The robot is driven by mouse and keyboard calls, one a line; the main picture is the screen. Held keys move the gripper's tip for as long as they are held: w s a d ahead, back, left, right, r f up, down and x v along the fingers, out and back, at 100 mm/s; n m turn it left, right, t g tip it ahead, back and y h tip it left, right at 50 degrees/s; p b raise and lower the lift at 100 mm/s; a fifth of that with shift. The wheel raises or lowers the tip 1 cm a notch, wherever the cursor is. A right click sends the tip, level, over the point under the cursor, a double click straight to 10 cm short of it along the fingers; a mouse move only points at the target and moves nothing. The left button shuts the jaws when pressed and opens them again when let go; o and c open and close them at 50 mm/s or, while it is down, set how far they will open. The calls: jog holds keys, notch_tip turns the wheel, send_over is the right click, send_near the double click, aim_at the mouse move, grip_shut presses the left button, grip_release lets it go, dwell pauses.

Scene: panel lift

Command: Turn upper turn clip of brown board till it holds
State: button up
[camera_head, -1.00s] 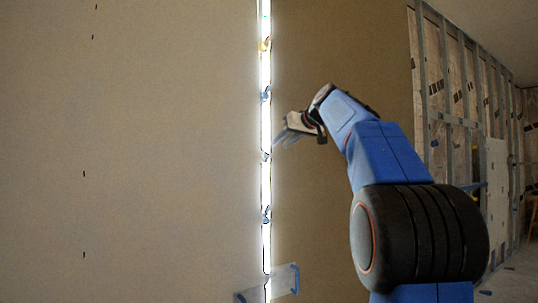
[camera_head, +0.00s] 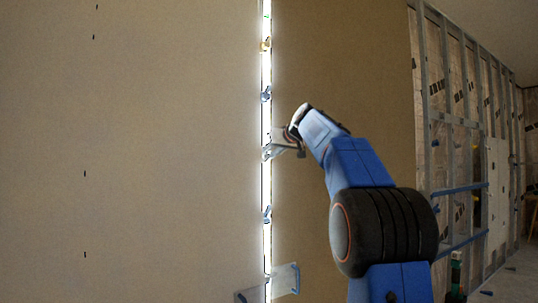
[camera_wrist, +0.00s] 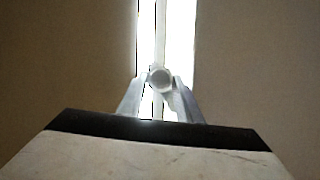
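The brown board (camera_head: 345,60) stands upright, right of a bright vertical gap. Several small turn clips sit along this gap: a brass-coloured one (camera_head: 265,45) at the top, a blue-grey one (camera_head: 266,95) below it, and another (camera_head: 267,214) lower down. My gripper (camera_head: 269,152) is at the gap between the last two. In the wrist view, its two fingers (camera_wrist: 160,88) stand apart on either side of a pale round-headed clip (camera_wrist: 160,79). I cannot tell whether they press on it. The clip's turn angle is unclear, as the fingers partly hide it.
A large beige board (camera_head: 130,150) fills the left side. A clear bracket-like piece (camera_head: 285,280) spans the gap near the bottom. Open metal wall framing (camera_head: 455,110) stands at the right, and a green-and-black tool (camera_head: 455,275) is at lower right. The space before the brown board is otherwise clear.

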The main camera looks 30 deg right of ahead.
jog(key=c, duration=0.8)
jog(key=m+y, duration=0.1)
jog(key=m, duration=0.1)
jog(key=m+y, duration=0.2)
jog(key=shift+d+f, duration=0.15)
jog(key=shift+d, duration=0.2)
jog(key=m, duration=0.1)
jog(key=m+y, duration=0.1)
jog(key=m+t+y, duration=0.1)
jog(key=m, duration=0.1)
jog(key=shift+d+f, duration=0.15)
jog(key=shift+f, duration=0.1)
jog(key=m, duration=0.2)
jog(key=m+t+y, duration=0.1)
jog(key=m, duration=0.1)
jog(key=m+t, duration=0.1)
jog(key=shift+f+m, duration=0.35)
jog(key=shift+m, duration=0.05)
jog(key=m, duration=0.2)
jog(key=m+t, duration=0.1)
jog(key=m, duration=0.1)
jog(key=m+t, duration=0.1)
jog(key=m, duration=0.1)
jog(key=shift+f, duration=0.25)
jog(key=shift+m+t, duration=0.4)
